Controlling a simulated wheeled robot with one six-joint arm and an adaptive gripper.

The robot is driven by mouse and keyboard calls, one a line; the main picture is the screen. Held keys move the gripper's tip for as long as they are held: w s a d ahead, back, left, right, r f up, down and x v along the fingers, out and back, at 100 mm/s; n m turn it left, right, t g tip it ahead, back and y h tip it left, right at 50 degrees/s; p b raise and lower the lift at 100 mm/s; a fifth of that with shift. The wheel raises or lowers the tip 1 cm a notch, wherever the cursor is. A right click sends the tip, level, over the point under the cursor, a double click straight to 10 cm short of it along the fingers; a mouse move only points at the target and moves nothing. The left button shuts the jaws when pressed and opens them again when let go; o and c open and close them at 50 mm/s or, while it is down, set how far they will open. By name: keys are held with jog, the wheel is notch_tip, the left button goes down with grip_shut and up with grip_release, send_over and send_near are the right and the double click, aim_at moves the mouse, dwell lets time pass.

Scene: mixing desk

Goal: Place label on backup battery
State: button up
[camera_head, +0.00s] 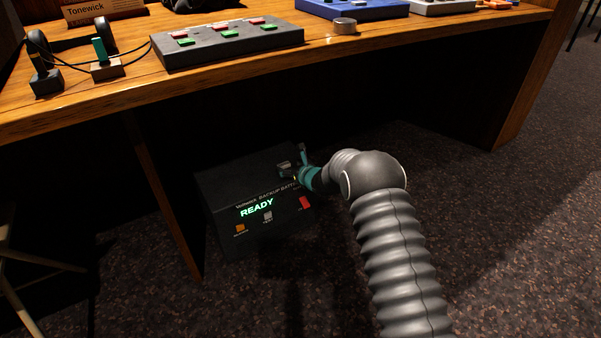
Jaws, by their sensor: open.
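The backup battery (225,191) is a dark box under the desk, with a green "READY" display on its sloped face. Below the display are an orange button, a grey button and a red switch. My gripper (291,168), with dark and teal parts, is at the upper right of the battery, over its top. Its jaws are open. I cannot tell whether it touches the box. No label that I can single out shows; the area around the fingertips is small and dark.
The wooden desk (120,110) overhangs the battery, with a support panel (165,200) just left of it. A grey button panel (228,42), a blue device (352,8) and a small round metal knob (344,26) stand on the desk. Carpet (500,240) is clear at right.

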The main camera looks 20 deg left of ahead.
jog(key=v, duration=0.8)
jog(key=shift+s+d+r, duration=0.15)
jog(key=shift+s+d, duration=0.05)
jog(key=shift+d, duration=0.05)
jog(key=s+d+r+m+t+h, duration=0.15)
jog(key=d+r+m+h, duration=0.25)
jog(key=d+r+m, duration=0.65)
jog(key=s+d+r+m+h, duration=0.3)
jog(key=d+r+m, duration=0.5)
jog(key=d+r, duration=0.4)
jog(key=s+d+r+m+g+h, duration=0.1)
jog(key=s+d+r+m+h, duration=0.15)
jog(key=s+d+m, duration=0.7)
jog(key=s+d+r+m+g+h, duration=0.1)
jog(key=s+d+r+m+g, duration=0.15)
jog(key=s+d+m, duration=0.7)
jog(key=s+f+m+g, duration=0.1)
jog(key=s+m, duration=0.7)
jog(key=s, duration=1.2)
jog(key=shift+a+f, duration=0.2)
jog(key=shift+f, duration=0.3)
